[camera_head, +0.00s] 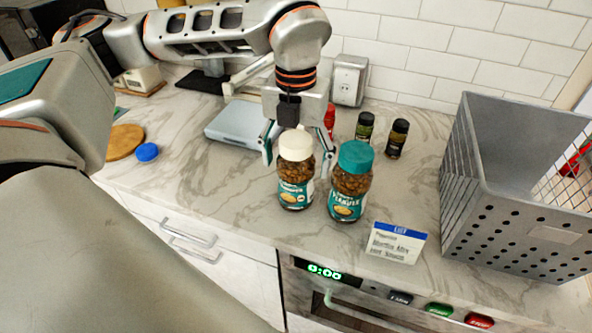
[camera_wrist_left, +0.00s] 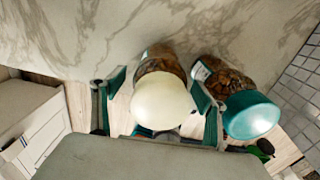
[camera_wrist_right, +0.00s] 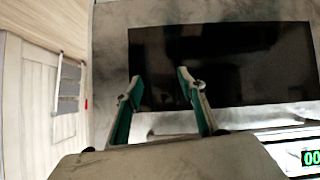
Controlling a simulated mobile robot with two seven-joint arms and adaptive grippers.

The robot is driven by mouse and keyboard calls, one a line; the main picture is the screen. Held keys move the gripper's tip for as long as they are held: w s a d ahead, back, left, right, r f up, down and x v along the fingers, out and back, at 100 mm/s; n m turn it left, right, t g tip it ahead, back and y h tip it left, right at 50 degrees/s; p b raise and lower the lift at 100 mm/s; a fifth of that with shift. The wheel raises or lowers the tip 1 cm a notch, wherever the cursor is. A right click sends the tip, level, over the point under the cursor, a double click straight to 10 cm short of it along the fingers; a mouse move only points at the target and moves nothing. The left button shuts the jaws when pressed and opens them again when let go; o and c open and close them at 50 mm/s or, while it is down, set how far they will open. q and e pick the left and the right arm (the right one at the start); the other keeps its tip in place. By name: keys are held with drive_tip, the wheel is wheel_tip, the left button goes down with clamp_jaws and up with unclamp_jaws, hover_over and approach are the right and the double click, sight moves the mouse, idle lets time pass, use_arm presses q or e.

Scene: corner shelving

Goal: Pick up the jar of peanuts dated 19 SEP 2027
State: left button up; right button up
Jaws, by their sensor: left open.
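Two jars of peanuts stand side by side on the marble counter in the head view. One has a white lid (camera_head: 296,170), the other a teal lid (camera_head: 350,182). Their dates are not readable. My left gripper (camera_head: 297,155) is open, pointing down behind and around the white-lidded jar. In the left wrist view the white-lidded jar (camera_wrist_left: 160,95) lies between the open fingers (camera_wrist_left: 160,112), and the teal-lidded jar (camera_wrist_left: 240,100) is just outside the right finger. My right gripper (camera_wrist_right: 155,85) is open and empty in the right wrist view, before a dark oven panel.
A small sign card (camera_head: 396,243) stands right of the jars, then a grey perforated crate (camera_head: 510,220). Two dark spice jars (camera_head: 364,127) (camera_head: 397,138) and a red bottle (camera_head: 330,120) stand behind. A scale-like grey box (camera_head: 232,124) and a blue lid (camera_head: 147,152) are left.

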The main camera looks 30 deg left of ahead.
use_arm(q)
drive_tip(key=c, duration=1.7)
drive_tip(key=shift+o, duration=0.2)
drive_tip(key=shift+r, duration=0.1)
